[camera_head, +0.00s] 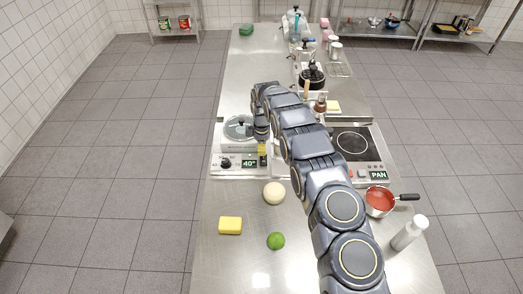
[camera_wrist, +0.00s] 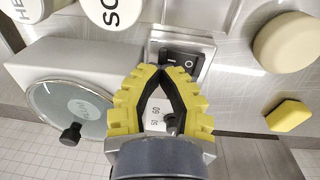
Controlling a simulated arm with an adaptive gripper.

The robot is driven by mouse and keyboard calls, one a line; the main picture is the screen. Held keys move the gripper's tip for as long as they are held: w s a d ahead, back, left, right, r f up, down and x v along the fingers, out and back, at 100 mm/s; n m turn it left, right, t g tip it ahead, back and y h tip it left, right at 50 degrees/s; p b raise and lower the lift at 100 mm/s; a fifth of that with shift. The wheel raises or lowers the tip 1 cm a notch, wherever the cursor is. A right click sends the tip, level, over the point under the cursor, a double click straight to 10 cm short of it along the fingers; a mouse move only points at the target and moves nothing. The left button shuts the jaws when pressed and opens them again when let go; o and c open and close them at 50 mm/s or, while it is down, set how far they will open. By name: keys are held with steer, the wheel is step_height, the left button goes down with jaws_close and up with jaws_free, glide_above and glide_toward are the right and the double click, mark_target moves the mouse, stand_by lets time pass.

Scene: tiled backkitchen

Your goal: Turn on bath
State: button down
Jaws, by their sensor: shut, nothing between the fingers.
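The bath (camera_head: 238,128) stands on the left of the counter. It has a round glass lid with a dark knob, and its front panel carries a black dial and a display reading 40°. In the wrist view the bath's glass lid (camera_wrist: 72,105) is at the left. A black rocker switch (camera_wrist: 180,60) in a metal frame is at the top centre; which side is pressed I cannot tell. My gripper (camera_head: 262,153) is at the right end of the bath's panel. Its yellow fingers (camera_wrist: 160,70) are shut and empty, tips overlapping the switch's lower edge in view; contact is unclear.
A cream ball (camera_head: 274,192), a yellow sponge (camera_head: 230,225) and a lime (camera_head: 276,241) lie in front. A hotplate (camera_head: 352,143) marked PAN is right of my arm, with a red-filled saucepan (camera_head: 380,201) and white bottle (camera_head: 409,232) nearby. A black-lidded pot (camera_head: 312,76) stands behind.

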steer(key=shift+w+r, duration=0.25)
steer(key=shift+r, duration=0.15)
step_height(320, 180, up, 14)
steer(key=w, duration=0.1)
steer(key=shift+w+f, duration=0.15)
steer(key=shift+w, duration=0.2)
steer(key=shift+d, duration=0.1)
stand_by(0.4)
steer(key=s+d+r+m+g+h, duration=0.1)
steer(key=s+d+r+m, duration=0.35)
steer(key=s+r, duration=0.35)
steer(key=s+d+r+m, duration=0.4)
steer(key=s+r+m, duration=0.15)
steer(key=s, duration=0.55)
steer(key=s+f+m+g+y, duration=0.1)
steer(key=s+m, duration=0.7)
steer(key=s, duration=2)
steer(key=shift+s+d+f, duration=0.35)
steer(key=shift+d, duration=0.1)
